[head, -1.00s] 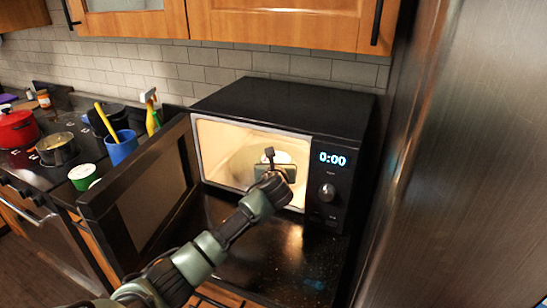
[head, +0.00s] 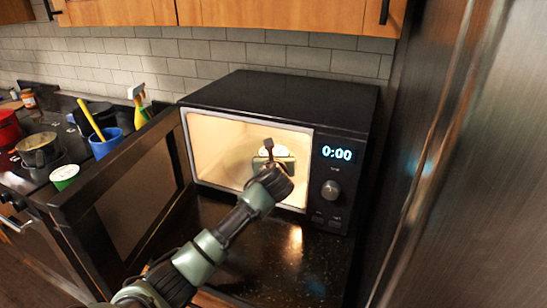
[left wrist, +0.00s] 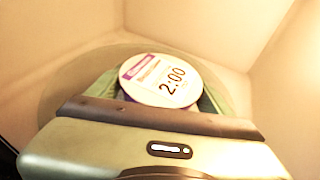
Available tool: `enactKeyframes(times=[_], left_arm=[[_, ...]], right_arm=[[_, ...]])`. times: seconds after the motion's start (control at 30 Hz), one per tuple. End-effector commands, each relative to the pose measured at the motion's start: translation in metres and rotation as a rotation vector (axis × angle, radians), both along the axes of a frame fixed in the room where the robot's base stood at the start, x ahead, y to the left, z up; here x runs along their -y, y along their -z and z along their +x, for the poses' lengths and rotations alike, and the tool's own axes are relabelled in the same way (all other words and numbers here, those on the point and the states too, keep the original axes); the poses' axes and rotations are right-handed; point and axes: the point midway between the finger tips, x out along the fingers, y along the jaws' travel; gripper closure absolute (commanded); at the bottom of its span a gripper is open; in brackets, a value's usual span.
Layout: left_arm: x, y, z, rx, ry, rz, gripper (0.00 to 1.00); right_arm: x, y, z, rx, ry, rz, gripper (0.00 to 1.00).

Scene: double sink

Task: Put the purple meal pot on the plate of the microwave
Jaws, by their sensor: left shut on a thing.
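The microwave (head: 345,105) is black, and its door (head: 130,200) stands open to the left. My left gripper (head: 273,158) reaches through the opening into the lit cavity and is shut on the meal pot. In the left wrist view the pot (left wrist: 158,80) shows its round white lid with a purple label and "2:00" printed on it. The gripper's fingers lie along its sides, and its lower body is hidden. The round plate (left wrist: 62,82) shows around and behind the pot. I cannot tell whether the pot touches the plate. My right gripper is not in view.
A blue cup (head: 106,143) with a yellow-handled utensil, a green pot with a white lid (head: 65,177) and a spray bottle (head: 140,105) stand left of the open door. A metal fridge-like surface (head: 470,150) closes off the right side.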

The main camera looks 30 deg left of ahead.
Motion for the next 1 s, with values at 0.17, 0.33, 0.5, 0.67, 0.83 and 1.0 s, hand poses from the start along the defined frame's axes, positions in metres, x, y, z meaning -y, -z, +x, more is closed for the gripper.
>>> enactKeyframes(times=[0.17, 0.33, 0.5, 0.67, 0.83, 1.0], left_arm=[[0.000, 0.000, 0.000, 0.000, 0.000, 0.001, 0.00], [0.000, -0.001, 0.000, 0.001, 0.000, 0.000, 0.00], [0.006, -0.005, -0.011, 0.002, 0.001, 0.001, 0.00], [0.018, -0.014, -0.037, 0.003, 0.003, 0.001, 0.00], [0.033, -0.025, -0.068, 0.004, 0.003, 0.002, 0.00], [0.044, -0.033, -0.091, 0.003, 0.002, 0.001, 0.00]], right_arm=[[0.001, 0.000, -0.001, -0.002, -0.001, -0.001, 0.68], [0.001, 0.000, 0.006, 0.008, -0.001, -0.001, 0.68], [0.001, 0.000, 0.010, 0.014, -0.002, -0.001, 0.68], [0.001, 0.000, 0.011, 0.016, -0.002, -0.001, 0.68], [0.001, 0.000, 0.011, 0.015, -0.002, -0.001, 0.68], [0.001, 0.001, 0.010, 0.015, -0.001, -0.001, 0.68]])
